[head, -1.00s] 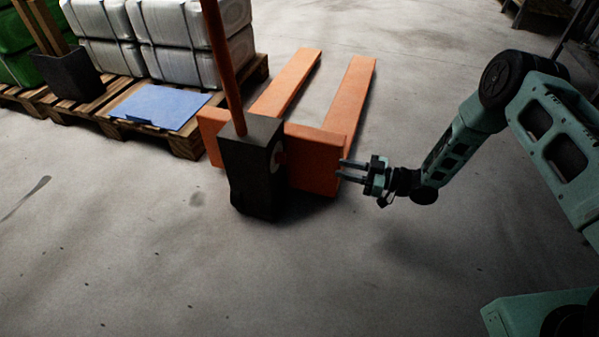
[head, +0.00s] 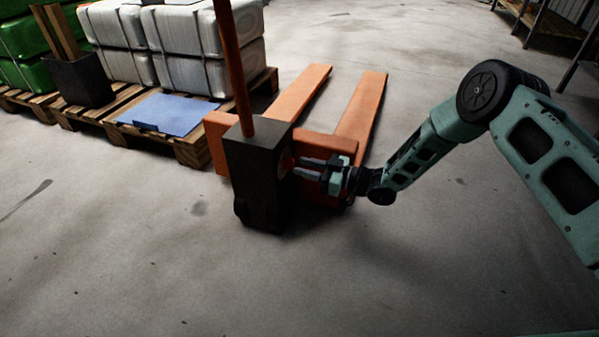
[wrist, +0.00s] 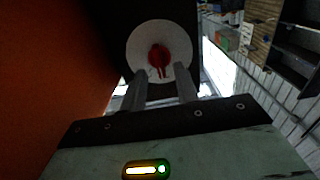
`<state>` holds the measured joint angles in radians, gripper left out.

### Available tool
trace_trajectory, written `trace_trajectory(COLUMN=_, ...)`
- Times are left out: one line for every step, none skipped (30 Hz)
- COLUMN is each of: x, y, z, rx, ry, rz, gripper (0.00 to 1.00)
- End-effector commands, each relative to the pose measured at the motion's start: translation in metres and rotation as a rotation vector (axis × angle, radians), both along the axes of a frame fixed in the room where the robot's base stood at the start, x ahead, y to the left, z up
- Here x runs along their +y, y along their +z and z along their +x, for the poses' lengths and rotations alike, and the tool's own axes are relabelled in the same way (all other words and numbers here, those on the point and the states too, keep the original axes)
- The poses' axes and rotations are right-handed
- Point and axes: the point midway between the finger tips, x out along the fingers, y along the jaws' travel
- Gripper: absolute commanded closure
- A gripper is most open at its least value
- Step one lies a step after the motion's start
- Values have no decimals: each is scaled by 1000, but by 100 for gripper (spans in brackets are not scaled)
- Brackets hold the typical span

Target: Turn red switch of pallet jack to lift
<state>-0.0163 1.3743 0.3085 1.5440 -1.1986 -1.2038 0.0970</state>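The orange pallet jack (head: 318,148) stands on the floor with its forks pointing away. Its dark housing (head: 256,180) carries the switch on its right face. In the wrist view the red switch (wrist: 159,56) sits at the centre of a pale round disc (wrist: 141,45). My gripper (head: 295,167) is close to that face in the head view, fingers pointing left at it. In the wrist view my gripper (wrist: 161,76) is open, its two fingers apart, with the switch showing between and just beyond the tips. Contact cannot be told. The switch is mostly hidden in the head view.
The jack's orange handle (head: 233,65) rises from the housing. Left of it, wooden pallets (head: 190,150) carry white containers (head: 205,30), a blue sheet (head: 168,114) and a black bin (head: 80,82). The floor (head: 400,270) in front and right is clear.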

Motion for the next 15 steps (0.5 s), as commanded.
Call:
trace_trajectory(x=7, y=-2, z=3, rx=-3, ry=1, rz=1, gripper=69)
trace_trajectory(x=9, y=-2, z=4, rx=-2, ry=1, rz=0, gripper=69)
trace_trajectory(x=13, y=-2, z=5, rx=-2, ry=0, rz=-1, gripper=69)
trace_trajectory(x=15, y=-2, z=6, rx=-2, ry=0, rz=-1, gripper=69)
trace_trajectory(x=16, y=-1, z=6, rx=-2, ry=0, rz=-1, gripper=69)
trace_trajectory(x=18, y=-1, z=7, rx=-2, ry=-1, rz=-1, gripper=69)
trace_trajectory(x=19, y=0, z=8, rx=-2, ry=-1, rz=0, gripper=69)
trace_trajectory(x=20, y=0, z=8, rx=-1, ry=-1, rz=1, gripper=69)
trace_trajectory(x=21, y=0, z=8, rx=-1, ry=-1, rz=1, gripper=69)
trace_trajectory(x=21, y=1, z=8, rx=-1, ry=-1, rz=0, gripper=69)
trace_trajectory(x=21, y=1, z=8, rx=-1, ry=-1, rz=0, gripper=69)
trace_trajectory(x=21, y=1, z=8, rx=-1, ry=-1, rz=0, gripper=69)
trace_trajectory(x=21, y=1, z=8, rx=-1, ry=-1, rz=0, gripper=69)
trace_trajectory(x=21, y=1, z=8, rx=-1, ry=-1, rz=0, gripper=69)
trace_trajectory(x=21, y=1, z=8, rx=-1, ry=-1, rz=0, gripper=69)
